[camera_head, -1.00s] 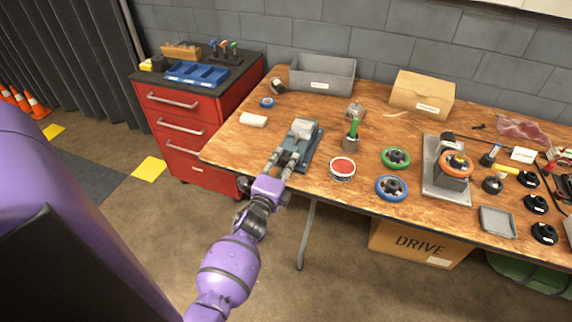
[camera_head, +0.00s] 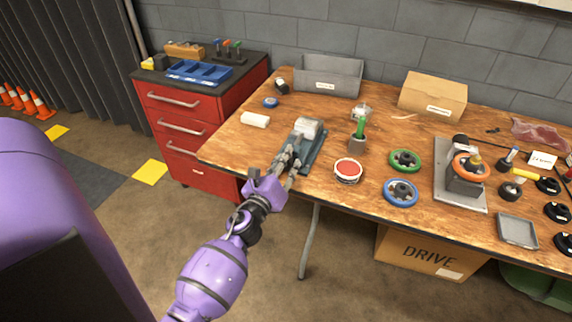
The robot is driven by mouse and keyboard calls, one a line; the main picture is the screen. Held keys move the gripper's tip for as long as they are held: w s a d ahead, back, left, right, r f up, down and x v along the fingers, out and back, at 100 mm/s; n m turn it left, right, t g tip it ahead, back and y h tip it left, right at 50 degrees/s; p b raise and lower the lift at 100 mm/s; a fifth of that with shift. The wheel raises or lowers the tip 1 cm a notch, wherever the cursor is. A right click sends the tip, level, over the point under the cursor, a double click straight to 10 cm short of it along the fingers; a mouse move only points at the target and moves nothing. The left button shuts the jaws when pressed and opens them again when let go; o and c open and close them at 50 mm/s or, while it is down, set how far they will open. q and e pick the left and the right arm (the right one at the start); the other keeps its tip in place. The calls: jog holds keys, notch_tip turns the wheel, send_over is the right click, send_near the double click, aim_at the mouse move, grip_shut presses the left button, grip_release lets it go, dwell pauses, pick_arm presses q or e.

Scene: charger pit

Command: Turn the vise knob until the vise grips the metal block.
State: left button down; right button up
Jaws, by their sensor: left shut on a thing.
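The vise (camera_head: 314,156) is a blue-grey tool lying on the wooden bench near its left front edge. The light metal block (camera_head: 308,127) sits at the vise's far end. My left gripper (camera_head: 288,155) reaches in from the front, at the near end of the vise. It is shut on the vise knob, which the fingers hide. I cannot tell from here whether the vise jaws touch the block. My right gripper is out of view.
The wooden bench (camera_head: 235,145) also holds a red-topped round tin (camera_head: 348,170) and a cup with a green-handled tool (camera_head: 358,140) right of the vise. Green (camera_head: 405,160) and blue (camera_head: 401,192) handwheels lie further right. A grey bin (camera_head: 328,76) stands behind. A red drawer cabinet (camera_head: 180,125) is left.

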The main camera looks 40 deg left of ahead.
pick_arm(q)
jog(key=m, duration=0.2)
jog(key=shift+s+a+f+m, duration=0.2)
jog(key=shift+a+f+m, duration=0.05)
jog(key=shift+f+m, duration=0.15)
jog(key=shift+r+m, duration=0.15)
jog(key=shift+m, duration=0.75)
jog(key=m, duration=0.3)
jog(key=shift+a+r+m+p, duration=0.15)
jog(key=shift+r+m+p, duration=0.15)
jog(key=shift+p, duration=0.1)
jog(key=shift+m, duration=0.7)
jog(key=shift+w+r, duration=0.1)
jog(key=c, duration=1.6)
grip_release()
jog(key=shift+a, duration=0.1)
jog(key=shift+o, duration=0.2)
